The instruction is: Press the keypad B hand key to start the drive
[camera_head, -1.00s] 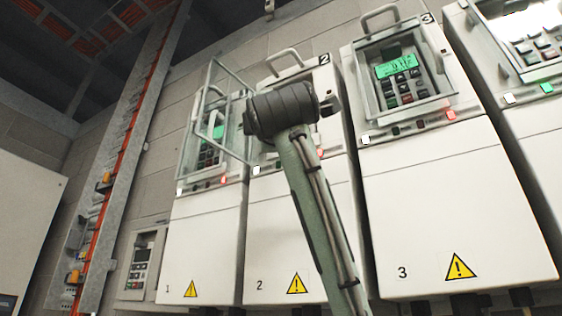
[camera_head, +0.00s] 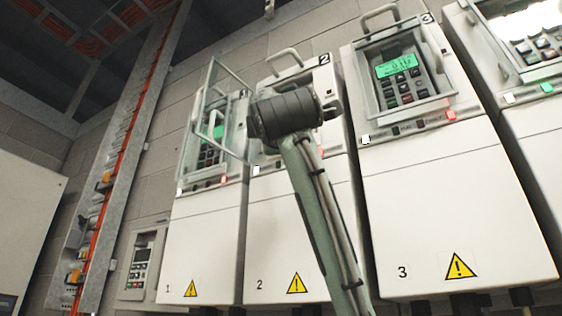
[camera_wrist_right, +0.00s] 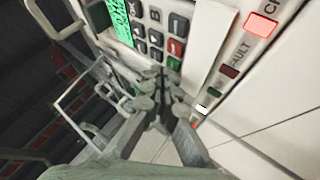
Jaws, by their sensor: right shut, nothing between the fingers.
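In the right wrist view a drive keypad fills the top, with a green display (camera_wrist_right: 120,22), grey keys, a red key (camera_wrist_right: 176,47) and a green key (camera_wrist_right: 173,64). My right gripper (camera_wrist_right: 160,88) is shut and empty, its tips showing just below the lower keys. Whether they touch a key cannot be told. In the head view my right arm crosses drive 2 (camera_head: 285,235) and hides its keypad and the gripper. Keypads show on drive 1 (camera_head: 207,155) and drive 3 (camera_head: 402,85). My left gripper is not in view.
A clear hinged cover (camera_head: 215,110) stands open beside my arm at drive 1. Handles stick out above the drives. A small wall keypad (camera_head: 140,268) is at lower left. A cable tray (camera_head: 120,140) runs up the left wall. A red lamp (camera_wrist_right: 261,25) glows in the wrist view.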

